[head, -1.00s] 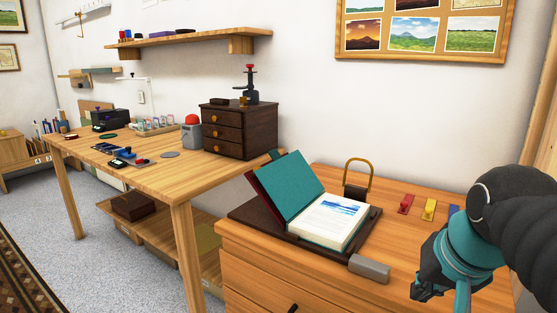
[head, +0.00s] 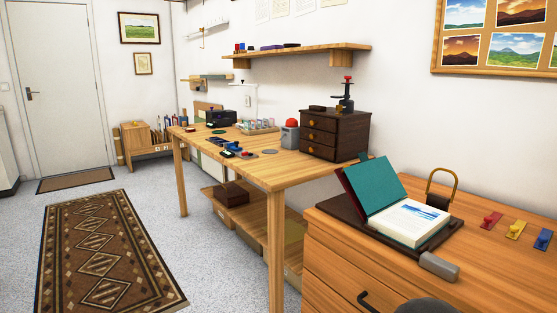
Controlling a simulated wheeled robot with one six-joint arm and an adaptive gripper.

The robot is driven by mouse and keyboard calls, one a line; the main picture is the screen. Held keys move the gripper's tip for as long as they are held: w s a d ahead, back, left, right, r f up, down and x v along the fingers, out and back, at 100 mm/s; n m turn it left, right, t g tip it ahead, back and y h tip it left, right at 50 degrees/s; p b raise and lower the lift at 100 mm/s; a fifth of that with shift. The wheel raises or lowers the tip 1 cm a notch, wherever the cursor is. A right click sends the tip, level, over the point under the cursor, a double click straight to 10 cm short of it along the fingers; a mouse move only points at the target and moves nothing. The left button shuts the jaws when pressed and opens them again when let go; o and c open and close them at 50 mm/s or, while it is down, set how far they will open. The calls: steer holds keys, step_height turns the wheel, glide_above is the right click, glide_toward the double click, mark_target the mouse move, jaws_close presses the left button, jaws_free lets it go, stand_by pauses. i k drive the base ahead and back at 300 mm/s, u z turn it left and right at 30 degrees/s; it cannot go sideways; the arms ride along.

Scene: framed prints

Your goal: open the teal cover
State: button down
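The teal cover (head: 378,184) belongs to a book lying on a dark stand on the wooden cabinet at the right. The cover is raised and leans back to the left, with its teal inner side showing. The book's white pages (head: 412,221) lie open to view, with a blue picture on the top page. My gripper is not in view; only a dark rounded part of my arm shows at the bottom edge, in front of the cabinet.
A grey block (head: 439,266) sits at the stand's front edge. A brass loop (head: 443,183) stands behind the book. Red, yellow and blue pieces (head: 515,230) lie to the right. A wooden workbench (head: 265,172) stands left. The floor by the patterned rug (head: 104,250) is open.

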mark_target(375, 183)
steer(key=u, duration=1)
steer(key=i, duration=2.75)
steer(key=z, duration=3)
